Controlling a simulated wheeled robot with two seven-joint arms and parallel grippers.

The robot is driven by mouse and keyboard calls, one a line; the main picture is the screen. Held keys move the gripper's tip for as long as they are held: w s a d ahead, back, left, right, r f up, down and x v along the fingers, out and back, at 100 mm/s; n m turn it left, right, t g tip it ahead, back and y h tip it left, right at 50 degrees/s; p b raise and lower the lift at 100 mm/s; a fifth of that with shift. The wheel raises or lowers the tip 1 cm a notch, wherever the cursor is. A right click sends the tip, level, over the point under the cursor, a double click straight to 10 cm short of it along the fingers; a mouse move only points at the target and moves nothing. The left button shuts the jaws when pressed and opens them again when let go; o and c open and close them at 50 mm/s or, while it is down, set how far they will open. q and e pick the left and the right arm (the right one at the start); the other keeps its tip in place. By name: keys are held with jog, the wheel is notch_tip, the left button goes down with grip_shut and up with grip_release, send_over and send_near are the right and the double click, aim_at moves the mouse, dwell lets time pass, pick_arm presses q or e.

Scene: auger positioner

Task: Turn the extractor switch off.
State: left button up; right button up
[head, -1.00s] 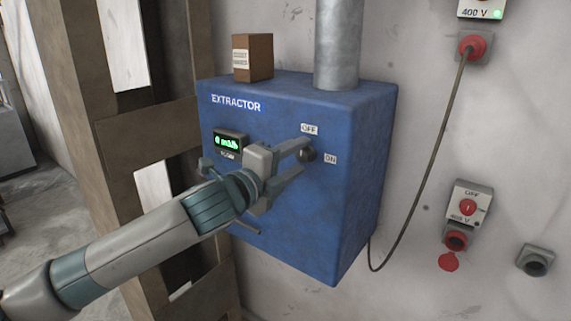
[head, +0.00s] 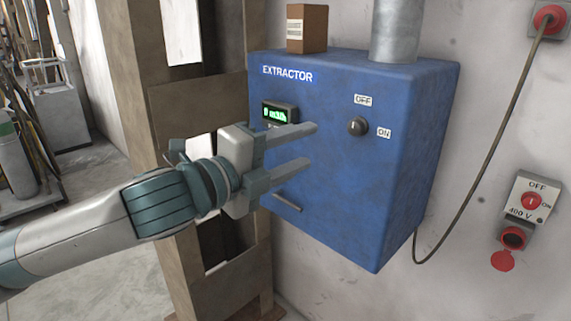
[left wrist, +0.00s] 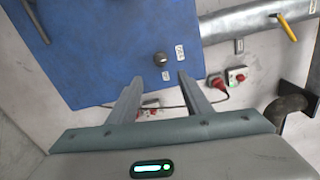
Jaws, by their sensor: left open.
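The blue extractor box (head: 330,190) hangs on the wall in the head view. Its round dark knob (head: 356,126) sits on the front face, with an OFF label (head: 363,100) above and an ON label (head: 384,133) to its right. The knob's light mark looks close to upright, toward OFF. My left gripper (head: 312,146) is open and empty, to the left of the knob and apart from it. In the left wrist view the knob (left wrist: 160,59) shows beyond the open fingertips (left wrist: 160,78), between them. My right gripper is not in view.
A green display (head: 278,114) and a small handle (head: 287,202) are on the box's front. A cardboard box (head: 307,28) and a metal duct (head: 397,30) stand on top. A cable (head: 480,150) hangs at the right, near a 400 V socket (head: 525,205). A wooden frame stands at the left.

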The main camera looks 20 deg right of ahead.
pick_arm(q)
jog(key=shift+b+v, duration=0.3)
jog(key=shift+v, duration=1.15)
